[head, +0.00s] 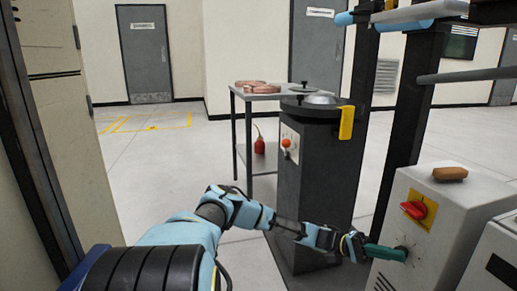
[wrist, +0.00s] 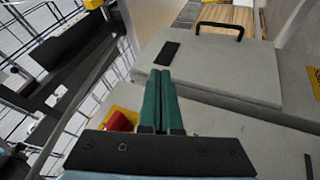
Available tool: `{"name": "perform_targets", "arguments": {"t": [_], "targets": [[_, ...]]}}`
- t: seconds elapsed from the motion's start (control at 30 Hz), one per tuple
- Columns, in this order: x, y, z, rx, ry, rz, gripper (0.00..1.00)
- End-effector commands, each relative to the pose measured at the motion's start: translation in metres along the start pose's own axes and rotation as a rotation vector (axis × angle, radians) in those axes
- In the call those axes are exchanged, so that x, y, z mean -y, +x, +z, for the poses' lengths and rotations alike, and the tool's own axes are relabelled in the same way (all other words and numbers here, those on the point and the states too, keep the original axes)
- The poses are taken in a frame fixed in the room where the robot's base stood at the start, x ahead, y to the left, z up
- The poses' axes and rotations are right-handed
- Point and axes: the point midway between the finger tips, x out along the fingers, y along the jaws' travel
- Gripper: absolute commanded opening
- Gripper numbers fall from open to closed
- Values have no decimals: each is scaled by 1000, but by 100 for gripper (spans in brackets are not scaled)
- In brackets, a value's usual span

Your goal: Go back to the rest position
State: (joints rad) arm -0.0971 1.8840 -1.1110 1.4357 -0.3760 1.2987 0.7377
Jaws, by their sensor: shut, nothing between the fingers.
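My gripper (head: 400,254) is at the lower right in the head view, at the end of my outstretched arm. Its green fingers point right, at the front of a grey cabinet (head: 440,205), close to a small dial there; I cannot tell whether they touch. In the wrist view my gripper (wrist: 160,76) has its two green fingers together, with nothing between them. A red rotary switch (head: 414,210) on a yellow plate is on the cabinet front, above the fingers in the head view. The red switch (wrist: 118,121) also shows left of the fingers in the wrist view.
A dark pedestal machine (head: 312,190) with an orange knob stands behind my forearm. A grey table (head: 236,92) bears reddish coils. Dark posts (head: 404,130) rise behind the cabinet. A brown object (head: 450,173) lies on the cabinet top. Open floor (head: 140,165) lies at left.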

Motion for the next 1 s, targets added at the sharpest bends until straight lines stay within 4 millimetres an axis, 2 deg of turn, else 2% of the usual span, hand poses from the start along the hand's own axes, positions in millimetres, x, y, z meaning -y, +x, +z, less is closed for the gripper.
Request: {"name": "perform_targets", "arguments": {"t": [0.27,0.57,0.87,1.0], "targets": [[2,4,6,29,-28,-66,0],[6,8,22,81,-93,-209,0],[13,-2,56,141,-206,-500,0],[11,-25,84,148,-285,-729,0]]}}
